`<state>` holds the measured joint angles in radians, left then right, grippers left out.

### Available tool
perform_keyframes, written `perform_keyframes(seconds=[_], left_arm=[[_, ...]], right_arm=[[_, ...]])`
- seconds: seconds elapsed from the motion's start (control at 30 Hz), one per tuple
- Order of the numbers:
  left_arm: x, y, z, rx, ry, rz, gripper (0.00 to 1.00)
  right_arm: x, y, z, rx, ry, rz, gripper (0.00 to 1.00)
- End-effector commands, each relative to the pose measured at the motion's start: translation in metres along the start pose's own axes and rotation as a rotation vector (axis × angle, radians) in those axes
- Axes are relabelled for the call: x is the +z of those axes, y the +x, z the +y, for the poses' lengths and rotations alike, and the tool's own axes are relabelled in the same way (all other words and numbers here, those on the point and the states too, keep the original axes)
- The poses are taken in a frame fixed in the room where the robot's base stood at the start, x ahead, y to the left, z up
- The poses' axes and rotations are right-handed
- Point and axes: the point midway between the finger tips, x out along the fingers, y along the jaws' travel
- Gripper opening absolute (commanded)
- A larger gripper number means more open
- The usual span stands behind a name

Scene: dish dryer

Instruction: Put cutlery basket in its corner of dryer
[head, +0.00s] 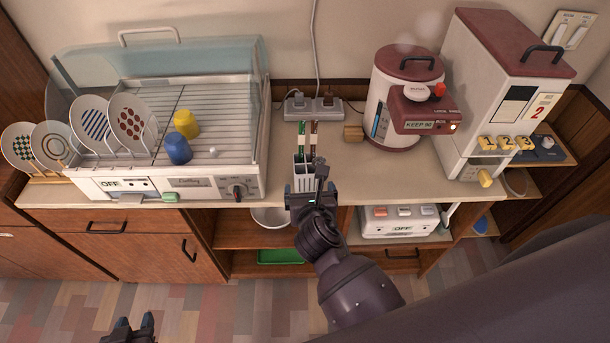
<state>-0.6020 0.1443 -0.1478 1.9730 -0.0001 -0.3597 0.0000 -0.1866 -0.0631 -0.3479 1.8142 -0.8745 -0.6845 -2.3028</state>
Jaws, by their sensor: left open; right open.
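The white cutlery basket (303,170) stands near the counter's front edge, to the right of the dish dryer. Green and brown chopstick-like sticks stand up in it. My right gripper (312,184) is open at the basket's front and hides its lower part; I cannot tell whether they touch. The dish dryer (212,184) is on the left of the counter, its clear cover (200,60) raised. Its rack holds several plates at the left, a yellow cup (187,123) and a blue cup (177,149). My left gripper (133,325) is open and empty at the bottom, over the floor.
The rack's right side is mostly clear. Two more plates (52,143) stand in a wooden stand left of the dryer. A red-lidded water boiler (398,85) and a tall white dispenser (490,90) stand at the right. A power strip (312,108) and wooden block (353,132) lie behind the basket.

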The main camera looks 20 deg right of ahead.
Motion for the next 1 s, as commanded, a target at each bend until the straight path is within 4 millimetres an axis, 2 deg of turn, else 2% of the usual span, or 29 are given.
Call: perform_keyframes(seconds=[0.3, 0.57, 0.83, 1.0], left_arm=[[0.005, 0.000, 0.002, 0.001, -0.002, -0.004, 0.43], [0.005, 0.001, 0.002, 0.001, -0.004, -0.003, 0.43], [0.010, 0.004, 0.003, 0.001, -0.004, -0.003, 0.43], [0.010, 0.005, 0.003, 0.002, -0.004, -0.001, 0.43]], right_arm=[[-0.001, 0.041, 0.001, 0.000, -0.004, 0.000, 0.94], [-0.001, 0.058, 0.001, 0.001, -0.003, 0.000, 0.94], [-0.006, 0.092, 0.002, 0.000, -0.002, 0.000, 0.94], [-0.006, 0.105, 0.002, 0.001, -0.003, 0.000, 0.94]])
